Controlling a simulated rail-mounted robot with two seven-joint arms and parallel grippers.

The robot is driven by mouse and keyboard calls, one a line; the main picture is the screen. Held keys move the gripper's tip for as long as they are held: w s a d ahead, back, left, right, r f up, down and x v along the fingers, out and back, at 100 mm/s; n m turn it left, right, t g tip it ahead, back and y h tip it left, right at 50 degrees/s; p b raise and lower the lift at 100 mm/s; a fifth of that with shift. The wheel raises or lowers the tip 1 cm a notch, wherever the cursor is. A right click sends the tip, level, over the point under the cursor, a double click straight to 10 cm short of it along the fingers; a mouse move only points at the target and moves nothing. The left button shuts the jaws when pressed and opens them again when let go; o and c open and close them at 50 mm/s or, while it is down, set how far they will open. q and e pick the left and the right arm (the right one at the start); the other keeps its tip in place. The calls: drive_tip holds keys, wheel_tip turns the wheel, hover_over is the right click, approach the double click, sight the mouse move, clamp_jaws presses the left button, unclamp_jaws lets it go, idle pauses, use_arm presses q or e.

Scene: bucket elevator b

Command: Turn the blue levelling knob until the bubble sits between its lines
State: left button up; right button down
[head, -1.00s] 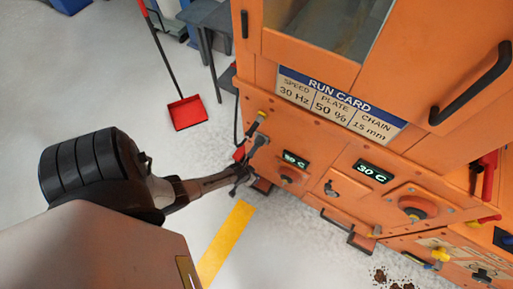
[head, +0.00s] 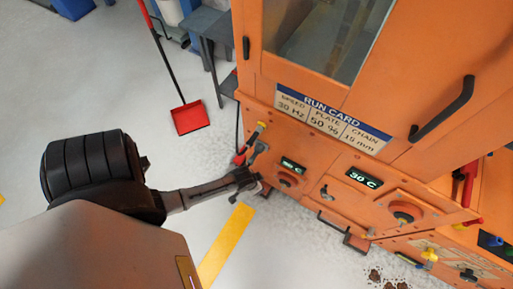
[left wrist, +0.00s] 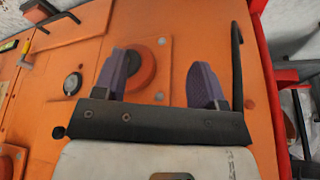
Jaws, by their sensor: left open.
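My left gripper (head: 250,182) is at the lower left of the orange machine's front, close to the panel. In the left wrist view it is open and empty, its two purple fingers (left wrist: 158,84) pointing at the orange panel. A round red-orange knob (left wrist: 141,70) shows between the fingers, nearer the left one, which partly covers it. A small blue part (head: 490,240) sits at the head view's right edge; I cannot tell whether it is the levelling knob. I cannot make out a bubble or its lines. My right gripper is not in view.
The orange machine carries a run card (head: 333,117), a lit display (head: 363,178), a red-orange round knob (head: 405,212) and a black door handle (head: 443,108). A red dustpan (head: 190,117) stands on the floor to the left. Dark spilled bits (head: 385,280) lie at the bottom.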

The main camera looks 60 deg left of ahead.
use_arm(q)
drive_tip(key=r, duration=0.1)
drive_tip(key=r+p, duration=0.1)
drive_tip(key=r, duration=0.1)
drive_tip(key=shift+s+d+r, duration=0.1)
drive_tip(key=shift+d+r, duration=0.1)
drive_tip(key=shift+d, duration=0.2)
